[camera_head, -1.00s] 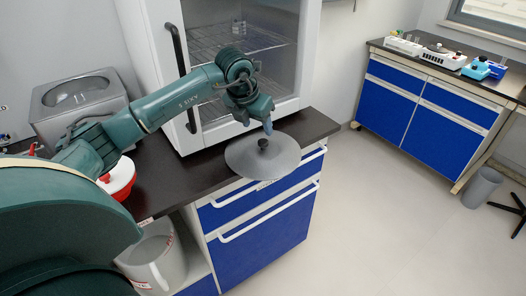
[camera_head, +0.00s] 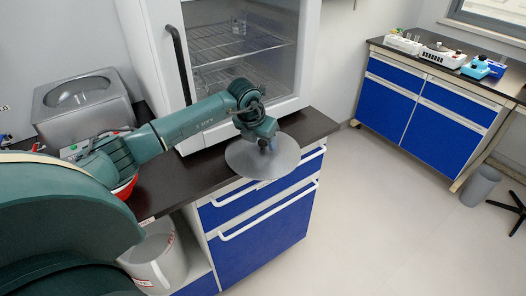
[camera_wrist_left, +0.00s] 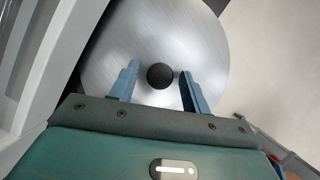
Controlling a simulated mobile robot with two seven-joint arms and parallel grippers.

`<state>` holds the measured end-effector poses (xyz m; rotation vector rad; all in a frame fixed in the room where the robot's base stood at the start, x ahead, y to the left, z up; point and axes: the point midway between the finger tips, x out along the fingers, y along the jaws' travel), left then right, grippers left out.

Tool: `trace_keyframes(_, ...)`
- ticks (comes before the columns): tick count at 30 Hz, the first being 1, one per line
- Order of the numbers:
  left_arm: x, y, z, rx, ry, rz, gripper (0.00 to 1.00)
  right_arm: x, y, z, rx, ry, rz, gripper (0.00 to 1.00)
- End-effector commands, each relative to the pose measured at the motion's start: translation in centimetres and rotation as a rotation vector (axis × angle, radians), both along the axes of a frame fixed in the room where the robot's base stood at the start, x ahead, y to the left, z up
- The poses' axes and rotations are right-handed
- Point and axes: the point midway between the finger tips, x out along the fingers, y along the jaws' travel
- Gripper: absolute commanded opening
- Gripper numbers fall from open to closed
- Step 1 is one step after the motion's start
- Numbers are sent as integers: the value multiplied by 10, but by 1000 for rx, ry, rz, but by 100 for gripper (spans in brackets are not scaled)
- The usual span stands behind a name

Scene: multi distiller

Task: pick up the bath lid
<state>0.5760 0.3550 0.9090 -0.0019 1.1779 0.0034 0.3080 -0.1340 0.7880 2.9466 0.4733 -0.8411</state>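The bath lid (camera_head: 251,165) is a round, flat grey metal disc with a dark knob. It lies on the dark counter and juts out over the front edge above the blue drawers. My left gripper (camera_head: 267,143) is right over the lid's middle in the head view. In the left wrist view, the lid (camera_wrist_left: 150,30) fills the upper middle, and its black knob (camera_wrist_left: 160,76) sits between the two blue fingers of my left gripper (camera_wrist_left: 160,88). The fingers are apart, with a gap on each side of the knob. My right gripper is not in view.
A grey metal bath (camera_head: 84,105) stands at the counter's left. A white glass-door cabinet (camera_head: 240,60) stands close behind the lid. A red container (camera_head: 127,188) is mostly hidden by my left arm. Open floor (camera_head: 390,210) lies to the right.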

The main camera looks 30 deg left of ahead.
Motion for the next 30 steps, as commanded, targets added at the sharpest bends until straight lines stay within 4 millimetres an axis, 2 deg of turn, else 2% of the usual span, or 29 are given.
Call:
trace_keyframes(2,0,0,0,0,0,0,40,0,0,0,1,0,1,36)
trace_keyframes(17,0,0,1,0,0,1,0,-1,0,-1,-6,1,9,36)
trace_keyframes(30,1,1,5,1,-4,0,0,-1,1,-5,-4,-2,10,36)
